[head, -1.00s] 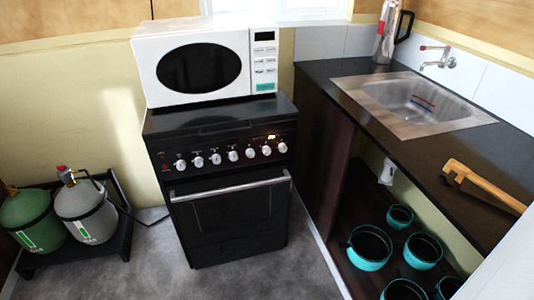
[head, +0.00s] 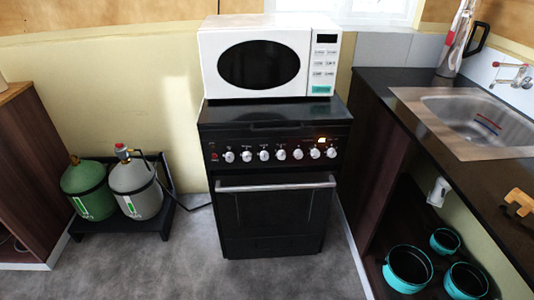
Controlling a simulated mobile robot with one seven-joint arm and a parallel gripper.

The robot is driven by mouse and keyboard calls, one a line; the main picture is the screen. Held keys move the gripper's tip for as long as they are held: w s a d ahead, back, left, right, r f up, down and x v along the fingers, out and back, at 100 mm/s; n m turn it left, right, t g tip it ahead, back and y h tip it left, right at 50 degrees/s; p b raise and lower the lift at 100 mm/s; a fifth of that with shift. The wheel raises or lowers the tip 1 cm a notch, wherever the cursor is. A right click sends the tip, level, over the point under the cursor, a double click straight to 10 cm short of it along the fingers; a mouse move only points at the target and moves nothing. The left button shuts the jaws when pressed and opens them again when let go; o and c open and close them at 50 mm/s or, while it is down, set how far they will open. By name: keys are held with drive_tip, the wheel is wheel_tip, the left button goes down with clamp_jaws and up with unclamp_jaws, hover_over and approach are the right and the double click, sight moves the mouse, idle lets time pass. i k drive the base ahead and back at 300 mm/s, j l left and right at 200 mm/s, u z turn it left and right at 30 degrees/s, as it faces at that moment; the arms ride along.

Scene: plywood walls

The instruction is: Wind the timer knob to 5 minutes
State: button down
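A row of several white knobs (head: 281,154) runs along the black front panel of the stove (head: 274,220). Which knob is the timer, and where each pointer sits, is too small to tell. The oven door is shut, with a silver handle (head: 276,187) below the knobs. My gripper is not in view.
A white microwave (head: 268,57) stands on the stove. Green (head: 89,190) and grey (head: 134,188) gas bottles stand on a black rack at left. A counter with a sink (head: 475,122) is at right, above teal pots (head: 409,268). The floor before the stove is clear.

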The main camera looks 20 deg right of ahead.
sight(330, 152)
drive_tip(key=i+z, duration=0.1)
drive_tip(key=z, duration=0.3)
drive_tip(key=i+j+z, duration=0.1)
drive_tip(key=z, duration=0.25)
drive_tip(key=i+z, duration=0.1)
drive_tip(key=z, duration=0.3)
